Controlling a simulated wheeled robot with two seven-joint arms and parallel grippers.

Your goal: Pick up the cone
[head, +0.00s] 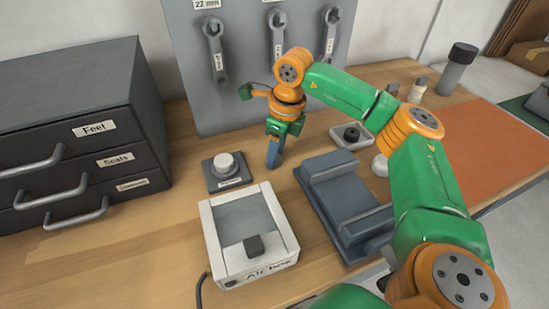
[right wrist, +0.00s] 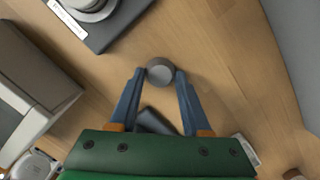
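My right gripper (head: 274,152) points down at the table, between the small grey plate with a white knob and the blue-grey cradle. In the right wrist view its two blue fingers (right wrist: 160,75) are apart. A small grey round piece (right wrist: 160,72), perhaps the cone, lies between or just beyond the fingertips; I cannot tell whether they touch it. In the head view the fingers hide this piece. A dark shape (right wrist: 155,121) shows between the fingers nearer the palm; I cannot tell what it is. My left gripper is not in view.
The knob plate (head: 229,171), light-framed air box (head: 248,235) and blue-grey cradle (head: 345,203) stand close around the gripper. A dark drawer cabinet (head: 85,90) is at left. A grey tool board (head: 235,90) with wrenches rises behind. An orange mat (head: 480,150) lies at right.

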